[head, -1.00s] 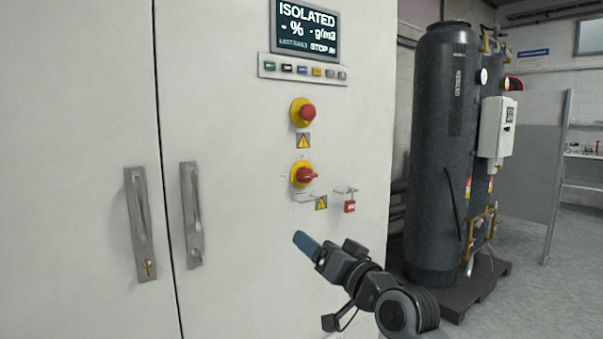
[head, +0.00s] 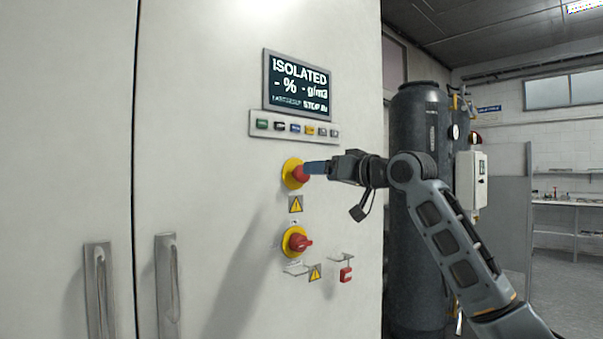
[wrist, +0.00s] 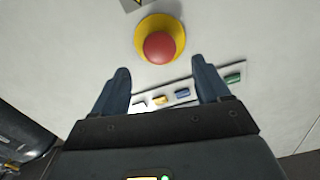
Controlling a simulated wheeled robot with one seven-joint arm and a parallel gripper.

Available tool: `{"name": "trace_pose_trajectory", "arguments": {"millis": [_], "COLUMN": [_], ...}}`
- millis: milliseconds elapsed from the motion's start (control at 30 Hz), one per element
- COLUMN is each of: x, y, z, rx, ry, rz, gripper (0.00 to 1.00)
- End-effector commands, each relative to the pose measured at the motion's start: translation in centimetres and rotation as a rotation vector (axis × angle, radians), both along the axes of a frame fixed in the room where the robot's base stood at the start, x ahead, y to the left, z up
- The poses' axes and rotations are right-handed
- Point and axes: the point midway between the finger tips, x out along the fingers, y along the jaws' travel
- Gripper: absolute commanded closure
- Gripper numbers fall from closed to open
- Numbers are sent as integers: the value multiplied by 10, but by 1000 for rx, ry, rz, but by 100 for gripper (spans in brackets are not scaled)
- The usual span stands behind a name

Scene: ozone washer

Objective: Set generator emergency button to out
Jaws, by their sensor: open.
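The emergency button is a red mushroom knob on a yellow round base (head: 291,174), on the white cabinet front below the display. In the head view my gripper (head: 314,168) is at the button's right side, its blue fingers overlapping the knob's edge. In the wrist view the red knob (wrist: 160,47) is fully visible on its yellow ring, ahead of the two blue fingers. My gripper (wrist: 163,88) is open there, with nothing between its fingers. The knob lies roughly centred on the gap. I cannot tell whether the fingers touch it.
A red rotary switch (head: 299,242) on a yellow plate sits below, with a red padlock (head: 346,274) to its right. A display (head: 298,86) reading ISOLATED and a button strip (head: 294,127) are above. A dark tank (head: 413,220) stands right of the cabinet.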

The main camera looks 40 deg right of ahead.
Motion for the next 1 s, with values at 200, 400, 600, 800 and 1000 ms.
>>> {"name": "trace_pose_trajectory", "arguments": {"millis": [200, 400, 600, 800, 1000], "x": [34, 60, 70, 70, 70], "y": [2, 2, 3, 3, 3], "z": [1, 1, -1, -1, -1], "rx": [0, 0, 1, 0, 0], "ry": [3, 2, 0, -1, -1], "rz": [1, 0, 0, 0, 0], "gripper": [24, 24, 24, 24, 41]}}
